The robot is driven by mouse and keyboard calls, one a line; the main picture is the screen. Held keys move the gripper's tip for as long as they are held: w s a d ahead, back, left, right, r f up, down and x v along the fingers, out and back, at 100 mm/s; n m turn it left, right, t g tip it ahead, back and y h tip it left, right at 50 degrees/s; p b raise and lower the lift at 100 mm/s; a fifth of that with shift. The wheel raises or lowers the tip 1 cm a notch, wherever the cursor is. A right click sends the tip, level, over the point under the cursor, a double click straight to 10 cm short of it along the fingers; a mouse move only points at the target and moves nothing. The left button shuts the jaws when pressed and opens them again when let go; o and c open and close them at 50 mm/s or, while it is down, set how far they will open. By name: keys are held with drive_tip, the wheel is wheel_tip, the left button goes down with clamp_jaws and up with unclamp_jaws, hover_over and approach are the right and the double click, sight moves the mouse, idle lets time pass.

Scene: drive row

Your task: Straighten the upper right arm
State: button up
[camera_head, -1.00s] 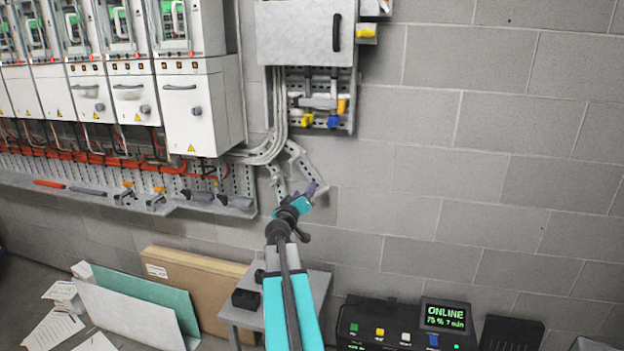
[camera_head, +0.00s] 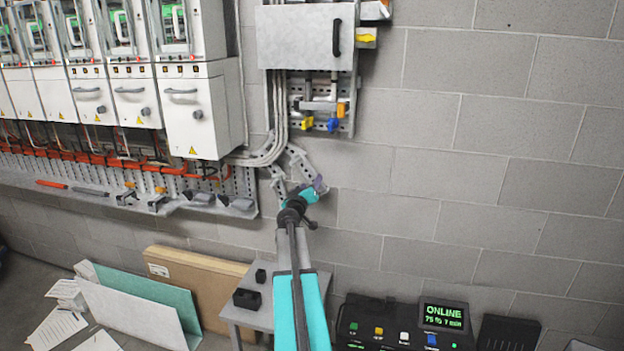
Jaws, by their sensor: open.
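Two short perforated grey metal arms hang below the cable bundle on the wall. The upper right arm (camera_head: 301,162) slants down to the right, out of line with the rack edge above it. The lower left arm (camera_head: 278,183) hangs more steeply. My gripper (camera_head: 319,185), with a teal body and dark purple-grey fingers, is open at the lower end of the upper right arm. The fingers overlap that end in the picture, and I cannot tell whether they touch it. The lower ends of both arms are partly hidden by my gripper.
White drive cabinets (camera_head: 197,112) stand at left above a perforated shelf (camera_head: 100,192) with clamps and tools. A grey box (camera_head: 306,37) hangs above. A small grey table (camera_head: 262,315), leaning boards (camera_head: 130,314) and a black console (camera_head: 378,320) stand below. The wall at right is clear.

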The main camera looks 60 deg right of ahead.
sight(313, 179)
drive_tip(key=shift+p+x, duration=0.85)
drive_tip(key=shift+x, duration=1.7)
drive_tip(key=shift+w, duration=0.1)
clamp_jaws()
